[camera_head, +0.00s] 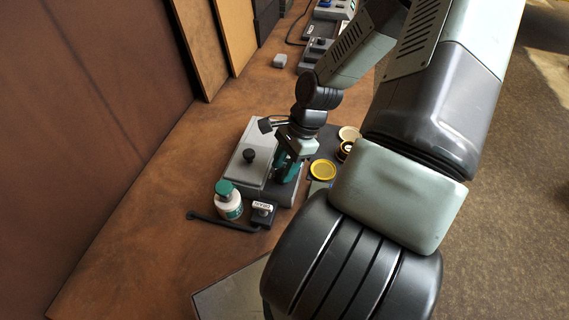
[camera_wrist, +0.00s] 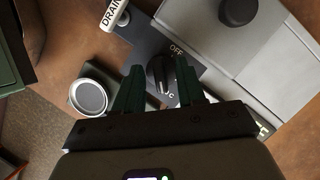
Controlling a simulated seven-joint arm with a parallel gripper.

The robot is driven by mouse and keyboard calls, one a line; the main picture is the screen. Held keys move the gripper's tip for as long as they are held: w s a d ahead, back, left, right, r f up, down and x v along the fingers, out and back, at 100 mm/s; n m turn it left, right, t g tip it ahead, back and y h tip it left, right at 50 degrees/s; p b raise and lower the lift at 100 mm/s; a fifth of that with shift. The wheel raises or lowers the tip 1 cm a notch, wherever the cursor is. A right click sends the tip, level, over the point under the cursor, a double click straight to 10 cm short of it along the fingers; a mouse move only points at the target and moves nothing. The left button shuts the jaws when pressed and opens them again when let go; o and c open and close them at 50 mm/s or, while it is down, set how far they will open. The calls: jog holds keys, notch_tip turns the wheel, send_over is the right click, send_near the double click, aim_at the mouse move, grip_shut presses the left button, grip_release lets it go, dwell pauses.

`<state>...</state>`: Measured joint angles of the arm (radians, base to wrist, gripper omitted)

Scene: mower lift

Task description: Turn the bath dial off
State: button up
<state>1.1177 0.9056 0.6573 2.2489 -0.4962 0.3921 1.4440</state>
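The bath is a grey box with a flat lid and black lid knob (camera_head: 250,155); the lid also shows in the wrist view (camera_wrist: 220,40). In the wrist view the black bath dial (camera_wrist: 159,74) sits on a dark panel. An "OFF" mark is beyond it and a partly hidden "°C" mark is on the near side. My gripper (camera_wrist: 159,65) is open, its green fingers on either side of the dial in the picture. I cannot tell whether they touch it. In the head view my gripper (camera_head: 287,167) hides the dial. The dial's exact setting is unclear.
A yellow-rimmed dish (camera_head: 323,170) is to the right. A round silver-topped item (camera_wrist: 88,95) lies left of my fingers. Boards lean against the wall.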

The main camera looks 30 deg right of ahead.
grip_shut()
jog(key=shift+n, duration=0.4)
jog(key=n, duration=0.2)
jog(key=n+g, duration=0.2)
jog(key=n, duration=0.1)
jog(key=shift+w+n+h, duration=0.25)
jog(key=shift+n+h, duration=0.05)
jog(key=shift+h, duration=0.1)
jog(key=n+g+h, duration=0.1)
jog(key=n, duration=0.2)
jog(key=n+g, duration=0.1)
jog(key=n, duration=0.2)
jog(key=shift+w+a+f+h, duration=0.1)
jog(key=shift+h, duration=0.3)
jog(key=n+h, duration=0.1)
jog(key=n, duration=0.3)
jog(key=shift+a, duration=0.1)
jog(key=n+h, duration=0.1)
jog(key=n, duration=0.2)
jog(key=shift+a+n+h, duration=0.1)
jog(key=shift+n+h, duration=0.3)
jog(key=n+h, duration=0.1)
jog(key=n, duration=0.2)
jog(key=n+h, duration=0.1)
jog(key=n, duration=0.2)
jog(key=shift+a+n+t, duration=0.15)
jog(key=shift+n+t, duration=0.25)
